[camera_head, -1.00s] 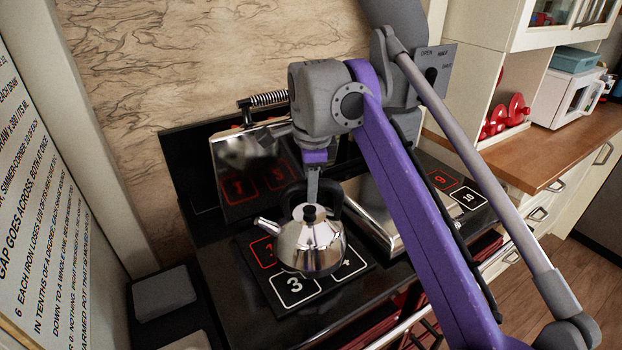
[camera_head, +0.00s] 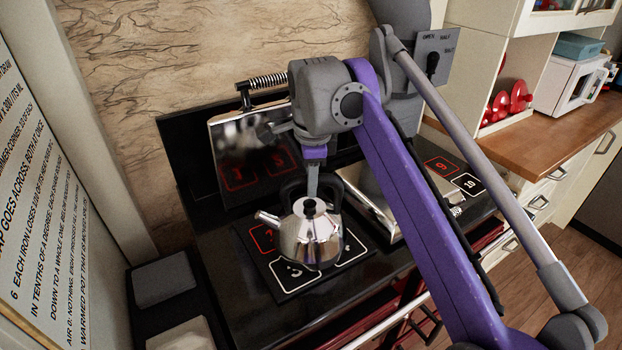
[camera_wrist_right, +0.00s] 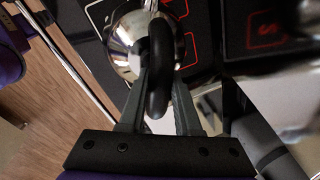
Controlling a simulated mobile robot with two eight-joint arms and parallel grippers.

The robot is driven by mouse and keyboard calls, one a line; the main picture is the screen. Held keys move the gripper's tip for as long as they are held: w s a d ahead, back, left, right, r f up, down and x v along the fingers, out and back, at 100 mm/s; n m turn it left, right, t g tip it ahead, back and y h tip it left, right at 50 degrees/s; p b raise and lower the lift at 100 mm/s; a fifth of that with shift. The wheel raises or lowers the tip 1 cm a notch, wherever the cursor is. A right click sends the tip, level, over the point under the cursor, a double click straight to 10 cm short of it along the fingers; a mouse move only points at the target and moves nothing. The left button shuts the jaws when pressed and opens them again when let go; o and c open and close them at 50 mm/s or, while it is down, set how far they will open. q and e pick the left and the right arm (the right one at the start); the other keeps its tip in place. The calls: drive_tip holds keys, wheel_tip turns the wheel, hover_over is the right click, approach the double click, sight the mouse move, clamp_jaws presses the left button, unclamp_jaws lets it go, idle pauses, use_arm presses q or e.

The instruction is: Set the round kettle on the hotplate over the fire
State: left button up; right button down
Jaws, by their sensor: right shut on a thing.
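The round kettle (camera_head: 308,236) is polished steel with a black knob and a black handle. In the head view it is upright over the numbered hotplate (camera_head: 262,238) at the left of the range; I cannot tell whether its base touches the plate. My right gripper (camera_head: 312,188) reaches down from above and is shut on the kettle's handle. In the right wrist view the black handle (camera_wrist_right: 160,65) passes between the two fingers, with the steel body (camera_wrist_right: 124,45) beyond. My left gripper is not in view.
A raised steel lid (camera_head: 235,135) with a coiled handle stands behind the plate. A closed steel lid (camera_head: 375,205) covers the plate to the right. A rail (camera_head: 385,326) runs along the range front. A grey block (camera_head: 163,278) lies at the left.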

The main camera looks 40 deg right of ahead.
drive_tip(key=shift+f, duration=0.45)
drive_tip(key=c, duration=0.5)
unclamp_jaws()
drive_tip(key=shift+o, duration=0.2)
drive_tip(key=shift+f, duration=0.1)
drive_tip(key=o, duration=0.5)
drive_tip(key=shift+c, duration=0.2)
